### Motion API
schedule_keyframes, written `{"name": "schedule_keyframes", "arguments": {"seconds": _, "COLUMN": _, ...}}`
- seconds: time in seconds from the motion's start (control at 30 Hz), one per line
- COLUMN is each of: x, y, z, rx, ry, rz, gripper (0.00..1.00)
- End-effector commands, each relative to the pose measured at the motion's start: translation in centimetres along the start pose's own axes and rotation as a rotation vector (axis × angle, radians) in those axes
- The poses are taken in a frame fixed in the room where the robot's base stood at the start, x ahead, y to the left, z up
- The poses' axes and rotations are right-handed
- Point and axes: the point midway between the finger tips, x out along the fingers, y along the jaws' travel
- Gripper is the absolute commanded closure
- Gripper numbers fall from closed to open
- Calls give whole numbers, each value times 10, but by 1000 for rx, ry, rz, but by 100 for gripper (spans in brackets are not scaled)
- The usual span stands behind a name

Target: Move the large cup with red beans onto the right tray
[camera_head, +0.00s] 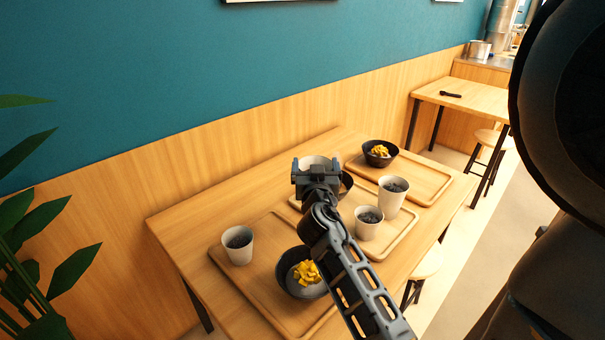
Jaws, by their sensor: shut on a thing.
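My gripper (315,170) is over the middle of the table, seen from behind. It is shut on a pale cup (314,159), whose rim shows just beyond the fingers. The cup's lower part and contents are mostly hidden, so I cannot tell its beans' colour or its exact height. The right tray (434,181) is at the far right of the table and holds a dark bowl with yellow cubes (380,152) at its far left side. The held cup is left of this tray.
The middle tray (400,238) holds a tall cup (393,199), a shorter cup (368,224), both with dark contents, and a partly hidden dark bowl (346,183). The left tray (240,284) holds a cup (238,246) and a bowl (300,275). The right tray has free room.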

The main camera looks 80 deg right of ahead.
Motion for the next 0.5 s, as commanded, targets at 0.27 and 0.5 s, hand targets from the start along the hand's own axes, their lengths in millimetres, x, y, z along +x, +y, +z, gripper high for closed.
{"name": "schedule_keyframes", "arguments": {"seconds": 0.27, "x": 1, "y": 6, "z": -5, "rx": 0, "ry": 3, "rz": -1, "gripper": 74}}
{"name": "schedule_keyframes", "arguments": {"seconds": 0.5, "x": 1, "y": 6, "z": -6, "rx": 1, "ry": 3, "rz": -1, "gripper": 74}}
